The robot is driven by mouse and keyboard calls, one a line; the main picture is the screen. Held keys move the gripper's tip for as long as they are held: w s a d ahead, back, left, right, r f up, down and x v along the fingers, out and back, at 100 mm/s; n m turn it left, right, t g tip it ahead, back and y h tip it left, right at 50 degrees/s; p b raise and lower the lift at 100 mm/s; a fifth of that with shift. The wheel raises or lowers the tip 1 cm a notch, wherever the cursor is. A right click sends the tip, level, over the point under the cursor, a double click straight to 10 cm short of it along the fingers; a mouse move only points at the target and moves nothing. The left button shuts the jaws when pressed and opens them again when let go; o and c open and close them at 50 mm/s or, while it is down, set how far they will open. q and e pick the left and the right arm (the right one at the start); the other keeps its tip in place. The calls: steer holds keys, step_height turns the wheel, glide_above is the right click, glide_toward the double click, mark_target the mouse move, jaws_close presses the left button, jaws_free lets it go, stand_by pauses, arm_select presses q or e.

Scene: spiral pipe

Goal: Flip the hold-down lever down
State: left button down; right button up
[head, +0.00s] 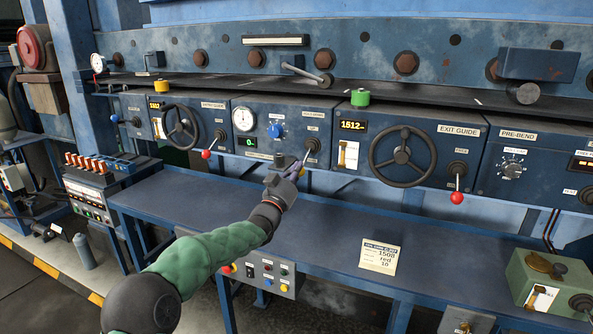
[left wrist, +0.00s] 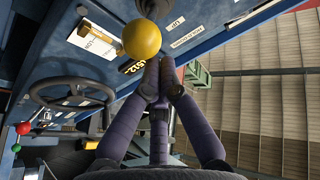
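The hold-down lever has a dark pivot (head: 312,145) on the middle blue panel, below a small label. In the head view its rod slants down and left behind my gripper, which hides the knob. In the left wrist view its yellow ball knob (left wrist: 142,39) shows just beyond the fingertips, pointing out towards the camera. My left gripper (head: 296,167) is at the lever, in front of the panel. In the left wrist view its fingers (left wrist: 158,72) converge with tips together and nothing between them. Whether the tips touch the knob is unclear. My right gripper is in neither view.
Red-knobbed levers (head: 207,155) (head: 457,198) and handwheels (head: 180,127) (head: 402,156) stick out on both sides. A blue bench (head: 330,215) runs below, with a paper card (head: 380,256) and a green box (head: 550,282). The bench middle is clear.

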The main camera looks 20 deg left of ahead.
arm_select(q)
steer(key=shift+f, duration=0.35)
step_height(320, 180, up, 4)
steer(key=d+f+p+v, duration=0.1)
steer(key=v, duration=0.9)
steer(key=shift+f+p, duration=0.2)
steer(key=shift+p, duration=0.1)
steer(key=shift+a, duration=0.15)
